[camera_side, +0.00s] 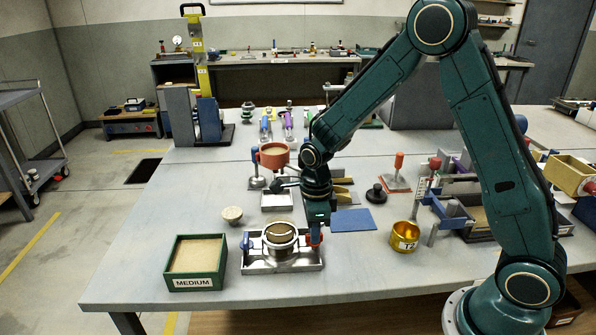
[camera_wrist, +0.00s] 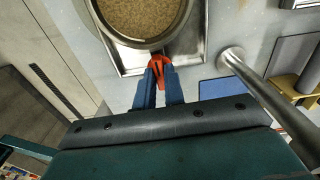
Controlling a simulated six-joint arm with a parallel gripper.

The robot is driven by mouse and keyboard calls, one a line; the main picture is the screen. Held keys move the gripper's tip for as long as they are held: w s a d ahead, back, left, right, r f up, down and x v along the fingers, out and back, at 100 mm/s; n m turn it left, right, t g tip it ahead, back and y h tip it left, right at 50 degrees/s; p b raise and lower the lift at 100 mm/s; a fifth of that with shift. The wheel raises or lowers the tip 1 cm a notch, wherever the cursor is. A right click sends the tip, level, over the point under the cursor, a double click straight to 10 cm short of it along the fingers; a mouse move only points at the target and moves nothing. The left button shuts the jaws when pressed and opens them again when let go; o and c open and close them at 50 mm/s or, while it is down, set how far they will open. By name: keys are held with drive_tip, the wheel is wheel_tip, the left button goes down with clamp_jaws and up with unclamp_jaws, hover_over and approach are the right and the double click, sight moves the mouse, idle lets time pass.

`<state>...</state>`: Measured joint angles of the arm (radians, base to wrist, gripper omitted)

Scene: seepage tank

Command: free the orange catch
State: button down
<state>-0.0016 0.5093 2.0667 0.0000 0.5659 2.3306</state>
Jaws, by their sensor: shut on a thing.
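The orange catch (camera_wrist: 157,66) sits at the rim of a round metal vessel (camera_wrist: 203,22) in the wrist view. My gripper (camera_wrist: 160,82) has its two blue fingers closed on the catch from either side. In the side view the orange catch (camera_side: 316,236) shows at the right end of the metal tray, with my gripper (camera_side: 319,222) coming down on it from above. The vessel (camera_side: 281,236) holds sandy material and stands upright in the tray (camera_side: 256,266). A blue catch (camera_side: 246,241) is at the tray's left side. The fingertips partly hide the orange catch.
A green box labelled MEDIUM (camera_side: 195,282) stands left of the tray. A small bowl (camera_side: 232,214) is behind. A blue mat (camera_side: 353,219) and a yellow cup (camera_side: 405,237) lie to the right. A metal post (camera_wrist: 232,60) is close right of my gripper in the wrist view.

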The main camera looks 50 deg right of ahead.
drive_tip(key=shift+n, duration=0.3)
drive_tip(key=n, duration=0.3)
drive_tip(key=shift+n, duration=0.4)
drive_tip(key=n, duration=1.3)
drive_tip(key=c, duration=1.5)
unclamp_jaws()
drive_tip(key=shift+r, duration=0.1)
